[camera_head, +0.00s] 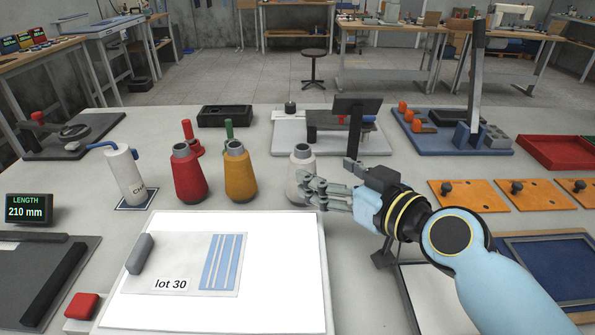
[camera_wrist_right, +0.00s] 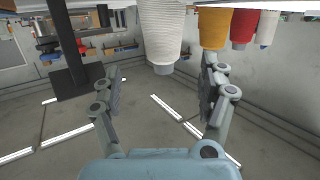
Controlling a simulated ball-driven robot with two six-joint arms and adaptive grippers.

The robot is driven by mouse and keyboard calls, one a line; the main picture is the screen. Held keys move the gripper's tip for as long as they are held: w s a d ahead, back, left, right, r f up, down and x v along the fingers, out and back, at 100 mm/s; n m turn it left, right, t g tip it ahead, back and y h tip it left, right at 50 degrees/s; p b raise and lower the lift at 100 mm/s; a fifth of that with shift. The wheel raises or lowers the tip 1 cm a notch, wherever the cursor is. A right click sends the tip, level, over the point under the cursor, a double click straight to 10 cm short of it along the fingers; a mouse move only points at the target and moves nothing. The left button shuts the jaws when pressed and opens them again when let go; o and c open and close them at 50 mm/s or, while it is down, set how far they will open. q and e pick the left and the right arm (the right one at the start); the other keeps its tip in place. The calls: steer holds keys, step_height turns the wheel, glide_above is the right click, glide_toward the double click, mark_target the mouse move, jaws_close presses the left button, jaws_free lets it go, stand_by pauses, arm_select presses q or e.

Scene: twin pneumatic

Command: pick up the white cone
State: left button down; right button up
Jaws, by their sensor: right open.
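The white cone (camera_head: 301,163) stands upright on the table, to the right of the yellow cone, its lower part partly hidden by my right gripper (camera_head: 318,190). In the right wrist view, which is upside down, the white cone (camera_wrist_right: 163,32) is ahead between the two spread fingers of my right gripper (camera_wrist_right: 161,78). The fingers are open and empty. I cannot tell whether any finger touches the cone. My left gripper is not in view.
A yellow cone (camera_head: 239,172) and a red cone (camera_head: 188,174) stand left of the white cone. A dark screen on a post (camera_head: 356,112) is behind the gripper. A bright white panel (camera_head: 270,290) lies in front. A white canister (camera_head: 126,172) stands farther left.

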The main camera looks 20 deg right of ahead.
mark_target(310, 164)
steer(key=x, duration=0.5)
steer(key=p+x, duration=0.1)
steer(key=x, duration=0.1)
steer(key=shift+w+a, duration=0.35)
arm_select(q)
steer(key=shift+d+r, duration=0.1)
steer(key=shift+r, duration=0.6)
arm_select(e)
steer(key=shift+s+r, duration=0.1)
steer(key=c, duration=1.4)
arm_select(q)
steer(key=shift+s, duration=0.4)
